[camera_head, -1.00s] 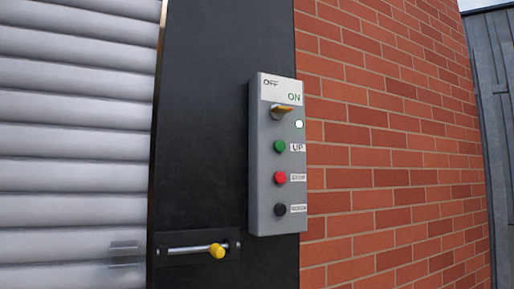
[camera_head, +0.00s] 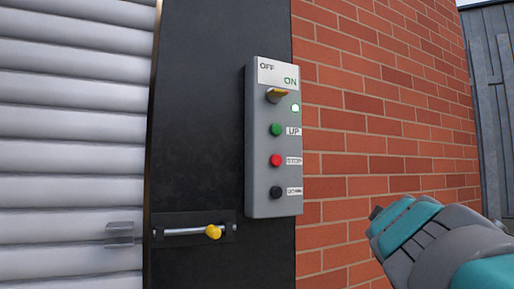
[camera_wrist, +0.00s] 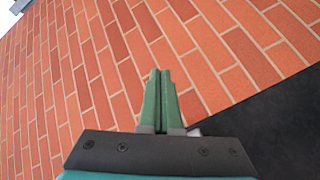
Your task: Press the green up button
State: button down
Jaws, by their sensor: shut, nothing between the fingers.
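The green up button (camera_head: 276,130) is on a grey control box (camera_head: 260,185) fixed to the black post in the head view. The label UP (camera_head: 293,131) is beside it. A red stop button (camera_head: 276,160) and a black down button (camera_head: 276,192) are below. My gripper (camera_wrist: 161,72) is shut and empty in the wrist view, its green fingers together before brick. In the head view my arm is at lower right, apart from the box. The button is not clearly visible in the wrist view.
A red brick wall (camera_head: 380,130) lies right of the box. A white slatted shutter (camera_head: 70,130) fills the left. The space before the box is clear.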

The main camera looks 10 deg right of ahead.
aim_at(278, 134)
notch_tip(278, 134, up, 19)
jog(key=a+n+t+y+b, duration=0.1)
jog(key=a+n+t, duration=0.1)
jog(key=n+t, duration=0.5)
jog(key=s+a+r+n+t+y+b, duration=0.1)
jog(key=s+a+r+n+t+y, duration=0.2)
jog(key=a+r+n+y, duration=0.8)
notch_tip(278, 134, down, 10)
jog(key=a+n+g+y+b, duration=0.2)
jog(key=n+g, duration=0.5)
jog(key=n, duration=0.9)
jog(key=shift+a+n, duration=0.25)
jog(key=shift+n, duration=0.05)
jog(key=p+x, duration=0.3)
jog(key=x, duration=1.1)
jog(key=shift+a+f, duration=0.1)
